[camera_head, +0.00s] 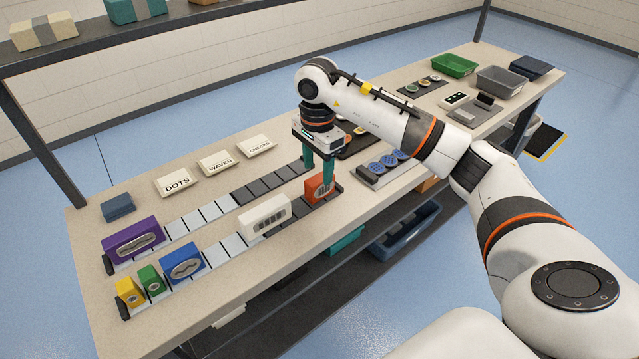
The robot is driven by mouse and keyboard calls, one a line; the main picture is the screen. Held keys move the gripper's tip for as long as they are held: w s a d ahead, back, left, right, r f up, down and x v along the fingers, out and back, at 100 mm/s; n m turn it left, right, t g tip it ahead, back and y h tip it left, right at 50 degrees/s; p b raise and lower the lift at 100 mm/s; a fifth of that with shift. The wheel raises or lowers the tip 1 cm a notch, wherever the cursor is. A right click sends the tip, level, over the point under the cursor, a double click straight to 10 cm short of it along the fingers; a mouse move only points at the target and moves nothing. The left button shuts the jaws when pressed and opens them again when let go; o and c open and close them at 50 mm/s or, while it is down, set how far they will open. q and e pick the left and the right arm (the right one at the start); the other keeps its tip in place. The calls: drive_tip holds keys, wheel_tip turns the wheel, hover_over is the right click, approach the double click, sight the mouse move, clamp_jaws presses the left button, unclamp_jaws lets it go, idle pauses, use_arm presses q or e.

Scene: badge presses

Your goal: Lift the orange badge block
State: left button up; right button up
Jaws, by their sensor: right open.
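The orange badge block (318,188) stands at the right end of the front slotted strip on the table. My right gripper (319,172) points down at it, with its teal fingers open. One finger is at the block's right side and the other is to its left, higher in the picture. I cannot tell whether either finger touches the block. Part of the block is hidden behind the right finger. My left gripper does not show.
A white block (264,217) stands left of the orange one on the same strip. Purple (132,238), blue (182,263), green (152,280) and yellow (130,292) blocks stand farther left. Signs reading DOTS (177,182), WAVES and CHECKS lie behind.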

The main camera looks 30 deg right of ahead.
sight(320, 178)
drive_tip(key=shift+d+f+p, duration=0.2)
drive_tip(key=shift+f+p, duration=0.45)
drive_tip(key=shift+f, duration=2.35)
drive_tip(key=c, duration=1.1)
